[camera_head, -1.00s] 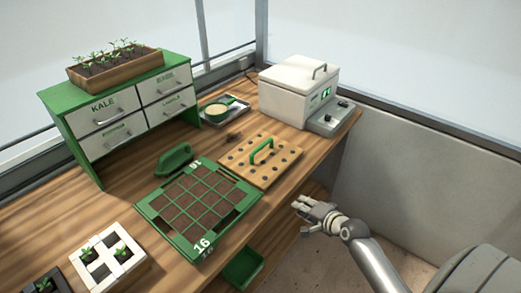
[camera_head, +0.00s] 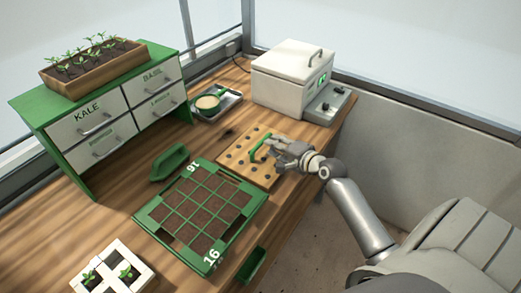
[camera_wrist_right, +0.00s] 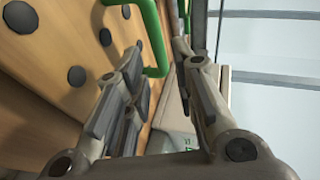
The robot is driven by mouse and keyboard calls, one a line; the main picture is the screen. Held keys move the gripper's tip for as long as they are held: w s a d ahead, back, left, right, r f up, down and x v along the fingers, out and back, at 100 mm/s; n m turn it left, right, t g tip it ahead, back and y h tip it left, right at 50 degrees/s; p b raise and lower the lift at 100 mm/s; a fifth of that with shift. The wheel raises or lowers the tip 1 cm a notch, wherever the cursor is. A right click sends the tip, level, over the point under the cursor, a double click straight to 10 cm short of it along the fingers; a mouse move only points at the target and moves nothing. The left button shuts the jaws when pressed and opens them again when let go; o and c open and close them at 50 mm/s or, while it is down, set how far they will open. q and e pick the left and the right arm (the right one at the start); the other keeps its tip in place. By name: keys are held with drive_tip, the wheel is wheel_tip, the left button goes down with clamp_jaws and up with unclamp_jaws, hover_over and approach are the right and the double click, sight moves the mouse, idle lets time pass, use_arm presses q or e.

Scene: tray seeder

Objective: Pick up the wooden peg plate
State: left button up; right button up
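The wooden peg plate (camera_head: 236,163) lies flat on the bench, with dark round pegs or holes and a green arched handle (camera_head: 259,148). My right gripper (camera_head: 276,150) is at the handle's right side, over the plate. In the right wrist view the gripper's fingers (camera_wrist_right: 158,75) stand apart, and the green handle (camera_wrist_right: 153,35) shows at and beyond the fingertips. I cannot tell whether a finger touches it. The plate (camera_wrist_right: 60,95) fills the left of that view. My left gripper is not in view.
A green seed tray (camera_head: 150,217) with soil cells lies just in front of the plate. A green tool (camera_head: 169,163) lies left of it. A white lidded machine (camera_head: 290,85) stands behind, near a metal tray with a green scoop (camera_head: 212,103). A drawer cabinet (camera_head: 100,125) stands at the left.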

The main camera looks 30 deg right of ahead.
sight(262, 141)
drive_tip(key=shift+w+a+f, duration=0.1)
drive_tip(key=shift+w+f, duration=0.1)
drive_tip(key=shift+w, duration=0.4)
drive_tip(key=shift+w+a+f, duration=0.1)
drive_tip(key=shift+w, duration=0.15)
drive_tip(key=x, duration=0.2)
drive_tip(key=p+x, duration=0.1)
drive_tip(key=x, duration=0.1)
drive_tip(key=shift+a+f, duration=0.15)
drive_tip(key=shift+a, duration=0.2)
drive_tip(key=shift+w+f, duration=0.15)
drive_tip(key=shift+w, duration=0.05)
drive_tip(key=c, duration=0.5)
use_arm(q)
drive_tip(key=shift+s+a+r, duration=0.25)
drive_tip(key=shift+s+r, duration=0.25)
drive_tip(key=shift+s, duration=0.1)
use_arm(e)
clamp_jaws()
